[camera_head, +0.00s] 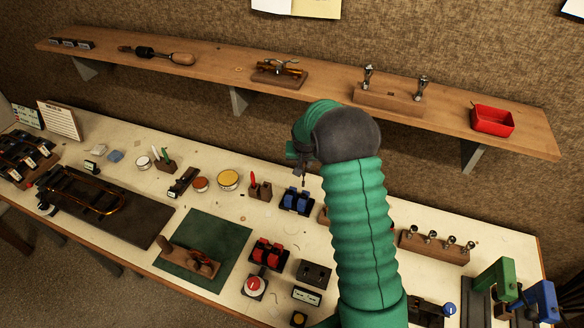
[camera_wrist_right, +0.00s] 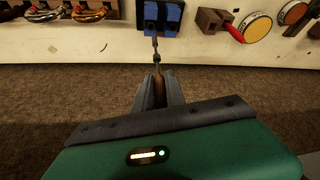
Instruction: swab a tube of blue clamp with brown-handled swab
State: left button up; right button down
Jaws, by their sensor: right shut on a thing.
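The blue clamp (camera_head: 296,201) stands on the workbench, and it also shows at the top of the right wrist view (camera_wrist_right: 172,18). My right gripper (camera_head: 303,160) is above and just behind the clamp in the head view, its jaws partly hidden by my arm. In the right wrist view my right gripper (camera_wrist_right: 158,88) is shut on the brown handle of the swab (camera_wrist_right: 159,93). The swab's thin rod points to the blue clamp and its end overlaps the clamp's near edge. I cannot tell whether the tip is inside a tube. My left gripper is not in view.
A wooden block with a red tool (camera_head: 260,189) and a yellow-topped tin (camera_head: 229,180) stand left of the blue clamp. A red clamp (camera_head: 268,253) stands nearer the bench front. A wooden shelf (camera_head: 330,92) runs along the wall behind. My right arm hides part of the bench.

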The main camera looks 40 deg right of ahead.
jog(key=shift+s+d+f+b, duration=0.1)
jog(key=shift+s+f+b, duration=0.1)
jog(key=shift+b, duration=0.1)
jog(key=shift+f+b, duration=0.6)
jog(key=shift+f, duration=0.15)
notch_tip(320, 180, down, 2)
jog(key=shift+f+b, duration=0.1)
jog(key=shift+b, duration=0.6)
jog(key=shift+s, duration=0.1)
